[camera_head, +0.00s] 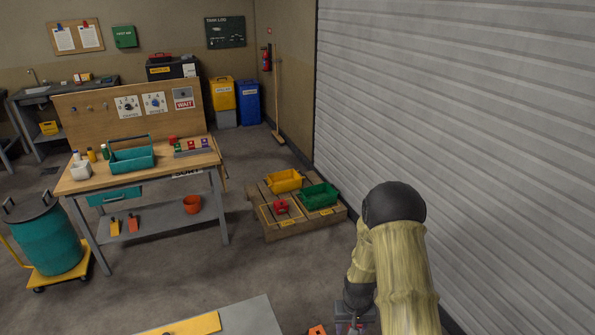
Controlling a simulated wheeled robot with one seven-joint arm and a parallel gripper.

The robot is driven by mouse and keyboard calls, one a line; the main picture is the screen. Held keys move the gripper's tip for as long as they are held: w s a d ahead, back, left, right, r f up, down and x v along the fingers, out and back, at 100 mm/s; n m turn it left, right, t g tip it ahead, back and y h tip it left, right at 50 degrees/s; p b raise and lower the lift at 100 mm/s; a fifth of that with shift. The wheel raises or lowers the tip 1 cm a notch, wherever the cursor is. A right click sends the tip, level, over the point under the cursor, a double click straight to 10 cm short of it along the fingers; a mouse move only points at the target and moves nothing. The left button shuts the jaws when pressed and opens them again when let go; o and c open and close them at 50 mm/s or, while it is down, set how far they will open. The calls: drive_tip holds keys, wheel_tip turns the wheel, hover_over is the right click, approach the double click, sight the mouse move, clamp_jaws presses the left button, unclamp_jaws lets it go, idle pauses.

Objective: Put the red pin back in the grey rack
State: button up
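A grey rack (194,153) sits at the right end of the wooden workbench, holding small green, red and purple pieces. Whether the red piece (191,145) in it is a pin or a label is too small to tell. A small red object (172,139) stands just behind the rack's left end; I cannot tell whether it is the red pin. My gripper (352,322) is at the bottom edge, partly cut off and well in front of the bench. Its fingertips and anything between them are not clear.
The workbench (75,187) carries a teal bin (133,160) and small bottles. A pallet (292,228) with yellow and green bins and a red object stands right of it. A teal drum (47,240) is at left. A shutter wall (460,120) borders my right.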

drive_tip(key=w+r+m, duration=0.1)
drive_tip(key=w+r, duration=0.2)
drive_tip(key=r, duration=0.4)
drive_tip(key=w+r+m, duration=0.2)
drive_tip(key=w+r, duration=0.1)
drive_tip(key=r, duration=0.4)
drive_tip(key=shift+w+r, duration=0.15)
drive_tip(key=shift+w, duration=0.2)
